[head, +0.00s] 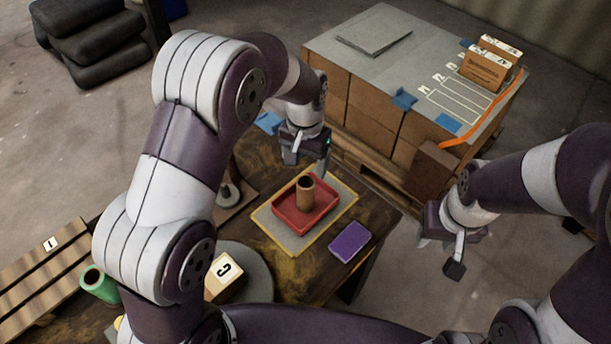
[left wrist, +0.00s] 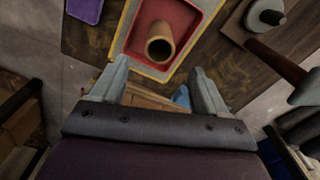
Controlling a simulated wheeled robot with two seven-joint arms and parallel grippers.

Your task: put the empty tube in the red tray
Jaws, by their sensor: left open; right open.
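A brown, hollow tube (head: 306,194) stands upright in the red tray (head: 292,220), with its open top showing. In the left wrist view the tube (left wrist: 160,42) stands inside the red tray (left wrist: 196,14), ahead of the fingers and apart from them. My left gripper (head: 308,163) is open and empty, just above and behind the tray; its two fingers (left wrist: 160,85) are spread in the left wrist view. My right gripper (head: 455,250) is open and empty, out to the right beyond the table edge.
The tray sits on a yellow-edged mat (head: 262,216) on a dark wooden table. A purple block (head: 350,242) lies right of it. Stacked boxes (head: 390,125) stand behind.

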